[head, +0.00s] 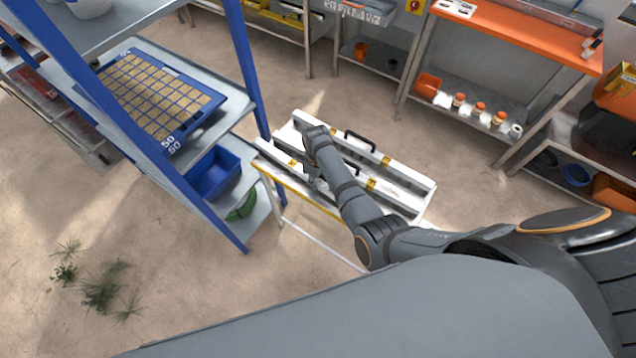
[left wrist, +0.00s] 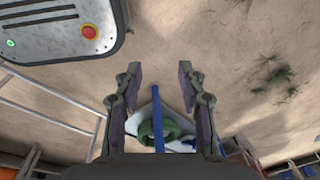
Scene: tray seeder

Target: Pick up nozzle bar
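The far nozzle bar (head: 402,171) has a black handle and yellow labels. The near nozzle bar (head: 393,196) also has a handle, partly behind my right arm. My right gripper (head: 312,183) points down over the near bar; its fingers are mostly hidden, so I cannot tell whether it touches or grips. My left gripper (left wrist: 157,90) is open and empty in the left wrist view, away from the bars.
A blue-framed shelf (head: 247,75) with a blue seed tray (head: 222,100) and a blue bin (head: 213,176) stands left of the stand. An orange-topped bench (head: 520,38) is at the back right. The floor between is clear. A green coil (left wrist: 165,130) shows beyond my left gripper.

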